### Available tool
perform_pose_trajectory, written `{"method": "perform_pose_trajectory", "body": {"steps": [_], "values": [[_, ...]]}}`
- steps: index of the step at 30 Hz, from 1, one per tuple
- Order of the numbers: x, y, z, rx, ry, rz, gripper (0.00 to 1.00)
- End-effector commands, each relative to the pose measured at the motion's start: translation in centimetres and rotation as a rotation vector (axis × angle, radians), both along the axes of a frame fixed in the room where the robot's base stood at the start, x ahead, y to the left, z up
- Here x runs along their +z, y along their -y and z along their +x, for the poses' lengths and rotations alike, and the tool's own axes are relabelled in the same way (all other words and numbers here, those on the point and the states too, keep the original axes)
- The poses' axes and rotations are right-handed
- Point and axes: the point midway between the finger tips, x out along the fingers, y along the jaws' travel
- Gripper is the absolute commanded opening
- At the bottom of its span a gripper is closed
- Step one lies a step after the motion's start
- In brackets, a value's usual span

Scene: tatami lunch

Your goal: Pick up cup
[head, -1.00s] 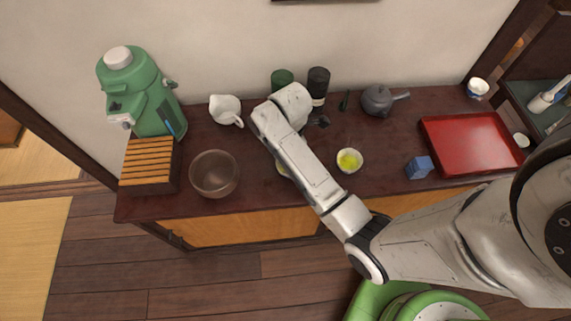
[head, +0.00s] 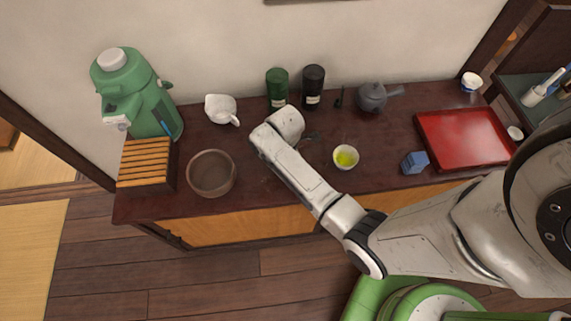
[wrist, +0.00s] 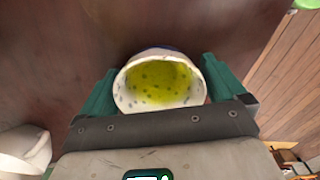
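A white cup (wrist: 160,84) with yellow-green tea inside fills the middle of the wrist view. My gripper (wrist: 159,68) has its teal fingers against both sides of this cup, shut on it. In the head view my forearm hides the held cup and most of the gripper. A second white cup of green tea (head: 345,157) stands on the dark counter just right of my arm.
The counter (head: 265,185) also holds a brown bowl (head: 212,174), a white pitcher (head: 220,109), green (head: 277,88) and black (head: 313,87) canisters, a grey teapot (head: 373,97), a blue block (head: 415,162) and a red tray (head: 463,138). A white vessel (wrist: 22,150) edges into the wrist view.

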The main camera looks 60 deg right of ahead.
Motion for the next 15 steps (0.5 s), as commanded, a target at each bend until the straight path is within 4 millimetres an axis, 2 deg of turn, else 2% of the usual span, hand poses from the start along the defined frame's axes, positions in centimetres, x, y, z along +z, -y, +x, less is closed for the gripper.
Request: {"method": "perform_pose_trajectory", "body": {"steps": [1, 15], "values": [[0.02, 0.0, 0.01, 0.0, 0.0, 0.0, 0.92], [0.08, 0.01, 0.04, 0.0, 0.001, -0.001, 0.5]]}}
